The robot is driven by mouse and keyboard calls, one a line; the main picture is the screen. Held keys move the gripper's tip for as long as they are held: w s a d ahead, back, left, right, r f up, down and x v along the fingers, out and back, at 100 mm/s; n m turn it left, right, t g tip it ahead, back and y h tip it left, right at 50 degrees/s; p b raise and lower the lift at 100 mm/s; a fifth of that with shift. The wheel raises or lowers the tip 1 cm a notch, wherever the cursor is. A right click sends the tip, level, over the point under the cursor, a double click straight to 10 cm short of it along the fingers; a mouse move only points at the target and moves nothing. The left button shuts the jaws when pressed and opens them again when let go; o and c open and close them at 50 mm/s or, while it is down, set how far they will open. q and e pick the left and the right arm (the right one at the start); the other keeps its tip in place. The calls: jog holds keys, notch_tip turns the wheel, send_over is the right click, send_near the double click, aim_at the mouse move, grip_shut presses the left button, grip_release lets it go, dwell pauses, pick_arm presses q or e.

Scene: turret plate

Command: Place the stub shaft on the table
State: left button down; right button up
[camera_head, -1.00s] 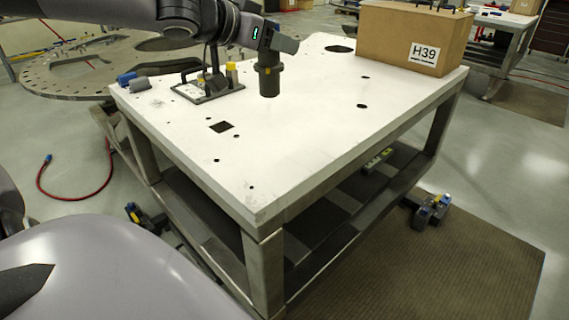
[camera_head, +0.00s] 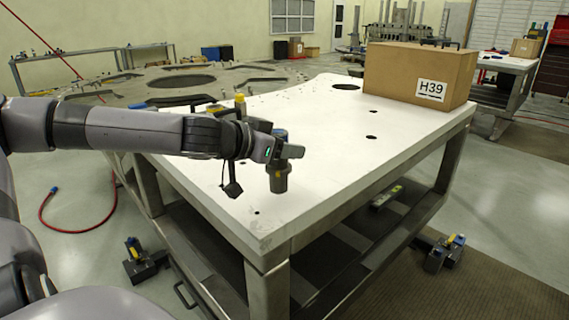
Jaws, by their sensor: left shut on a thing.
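The stub shaft (camera_head: 278,182) is a dark grey stepped cylinder, upright at the near part of the white table (camera_head: 345,165). My left gripper (camera_head: 284,151) is shut on its upper part, with the arm reaching in from the left. The shaft's lower end is at or just over the tabletop; I cannot tell whether it touches. My right gripper does not show.
A cardboard box marked H39 (camera_head: 418,75) stands at the table's far right corner. The tabletop has several holes. A large round turret plate (camera_head: 115,92) lies behind it on the left. A red hose (camera_head: 78,229) lies on the floor. The table's middle is clear.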

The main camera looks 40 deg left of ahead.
pick_arm(q)
notch_tip(320, 180, down, 3)
jog(key=shift+r+b, duration=0.15)
jog(key=shift+b, duration=0.15)
jog(key=c, duration=0.5)
grip_release()
jog(key=shift+c, duration=0.2)
